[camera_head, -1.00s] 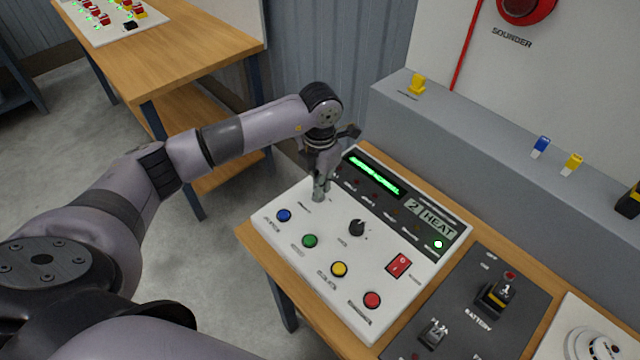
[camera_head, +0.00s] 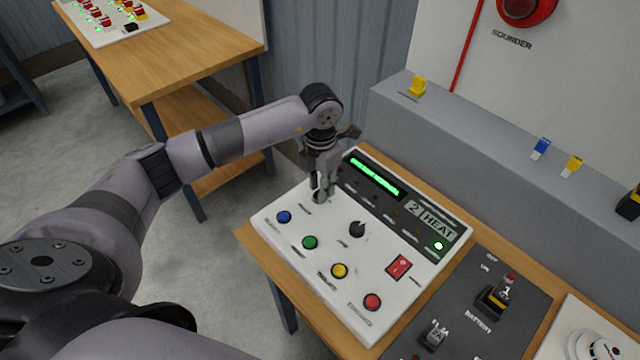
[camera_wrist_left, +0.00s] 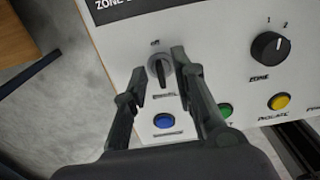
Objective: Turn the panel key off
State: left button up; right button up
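The panel key (camera_wrist_left: 159,70) is a small round metal switch with a dark bar, on the white control panel (camera_head: 283,240) near its far-left corner. My left gripper (camera_wrist_left: 158,68) is open, with one finger on each side of the key and gaps between. In the head view the left gripper (camera_head: 321,191) hangs over the key and partly hides it. My right gripper is not in view.
A dark battery panel (camera_head: 462,300) lies to the right. A grey ledge (camera_head: 470,150) runs behind.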

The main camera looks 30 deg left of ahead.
pick_arm(q)
notch_tip(320, 180, up, 12)
dwell(0.4)
jog(key=shift+f, duration=0.1)
dwell(0.3)
